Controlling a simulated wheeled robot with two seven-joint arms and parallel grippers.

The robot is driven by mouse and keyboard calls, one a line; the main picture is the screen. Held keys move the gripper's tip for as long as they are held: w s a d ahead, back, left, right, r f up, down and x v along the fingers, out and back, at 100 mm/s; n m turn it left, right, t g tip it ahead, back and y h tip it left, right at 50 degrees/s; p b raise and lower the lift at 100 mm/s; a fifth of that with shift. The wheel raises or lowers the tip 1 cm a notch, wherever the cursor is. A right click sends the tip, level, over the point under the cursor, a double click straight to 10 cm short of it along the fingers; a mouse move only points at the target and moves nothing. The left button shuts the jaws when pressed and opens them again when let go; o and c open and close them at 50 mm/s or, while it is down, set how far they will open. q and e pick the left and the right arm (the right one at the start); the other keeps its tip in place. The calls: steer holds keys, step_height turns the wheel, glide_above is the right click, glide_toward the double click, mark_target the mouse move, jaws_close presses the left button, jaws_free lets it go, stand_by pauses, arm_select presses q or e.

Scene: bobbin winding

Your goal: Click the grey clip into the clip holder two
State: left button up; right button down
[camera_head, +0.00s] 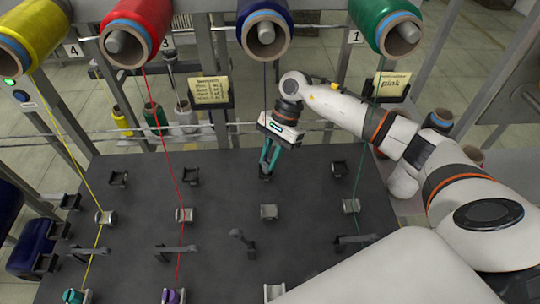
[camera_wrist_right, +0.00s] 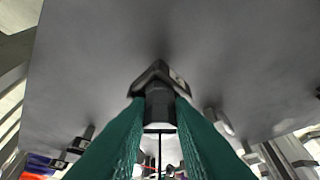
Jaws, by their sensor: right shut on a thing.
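My right gripper (camera_head: 267,168) has green fingers and points down at the second column from the right on the dark board. It is shut on a small dark grey piece, which I take to be the grey clip (camera_wrist_right: 160,104); its pale end shows between the fingers in the right wrist view. The black clip holder (camera_wrist_right: 160,74) appears right at the fingertips; in the head view the fingers partly cover this holder (camera_head: 265,177). I cannot tell whether the clip is seated in it. My left gripper is not in view.
The dark board (camera_head: 225,265) carries rows of black holders, pale guides such as one (camera_head: 268,212), and levers; the lever (camera_head: 241,238) in this column stands up. Yellow, red and green threads run down the other columns. A blue spool (camera_head: 264,25) hangs above.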

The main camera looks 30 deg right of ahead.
steer(key=c, duration=1.2)
jaws_free()
steer(key=shift+b+v, duration=2)
steer(key=shift+v, duration=4.05)
